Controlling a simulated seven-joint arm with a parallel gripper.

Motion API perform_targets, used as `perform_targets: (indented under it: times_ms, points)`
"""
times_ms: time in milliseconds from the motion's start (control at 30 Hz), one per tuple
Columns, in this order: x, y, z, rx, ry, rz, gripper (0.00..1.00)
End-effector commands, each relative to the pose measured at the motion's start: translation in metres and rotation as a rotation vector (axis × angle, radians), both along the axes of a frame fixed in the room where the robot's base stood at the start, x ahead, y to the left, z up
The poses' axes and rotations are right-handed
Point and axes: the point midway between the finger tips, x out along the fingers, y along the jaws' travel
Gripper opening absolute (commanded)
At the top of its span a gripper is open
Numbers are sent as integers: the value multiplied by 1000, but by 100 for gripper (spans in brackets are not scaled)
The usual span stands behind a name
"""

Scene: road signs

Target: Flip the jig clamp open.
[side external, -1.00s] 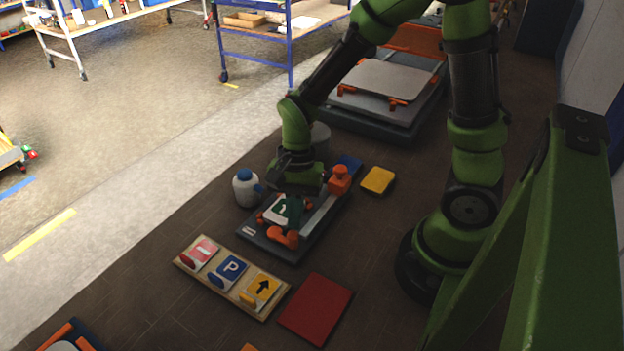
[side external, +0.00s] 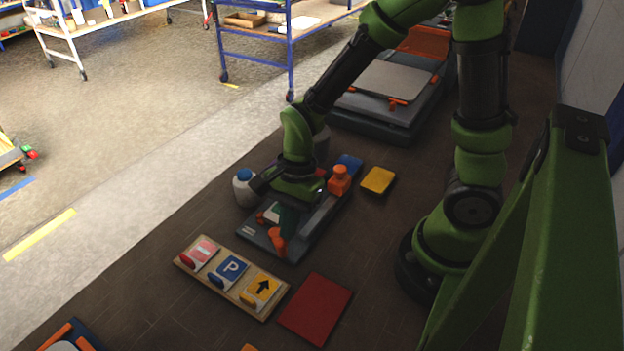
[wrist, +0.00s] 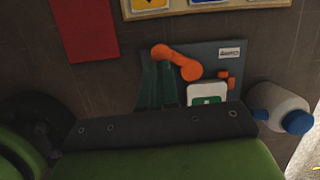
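The jig clamp (side external: 277,238) is an orange lever with a rounded end, at the near end of the grey jig plate (side external: 258,243). It looks raised in the side view. In the wrist view the orange clamp (wrist: 178,60) slants from a knob at upper left to a thicker end at lower right. My gripper (side external: 285,228) is low over the plate with its dark green fingers right beside the clamp. In the wrist view my fingertips (wrist: 159,66) are close together at the knob; whether they grip it is unclear. A white and green sign (wrist: 207,97) lies on the plate, partly hidden.
An orange block (side external: 340,180) stands at the plate's far end. A white bottle with a blue cap (side external: 244,188) stands left. A board with three signs (side external: 231,276) and a red panel (side external: 316,308) lie in front. A yellow pad (side external: 378,180) lies right.

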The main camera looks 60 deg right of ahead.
Motion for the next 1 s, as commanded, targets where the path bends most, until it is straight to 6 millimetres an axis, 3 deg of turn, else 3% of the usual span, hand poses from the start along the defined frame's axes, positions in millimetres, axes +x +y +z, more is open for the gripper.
perform_targets:
  times_ms: [1000]
  points:
    - [-1, 23, -4, 0, 22, 18, 0]
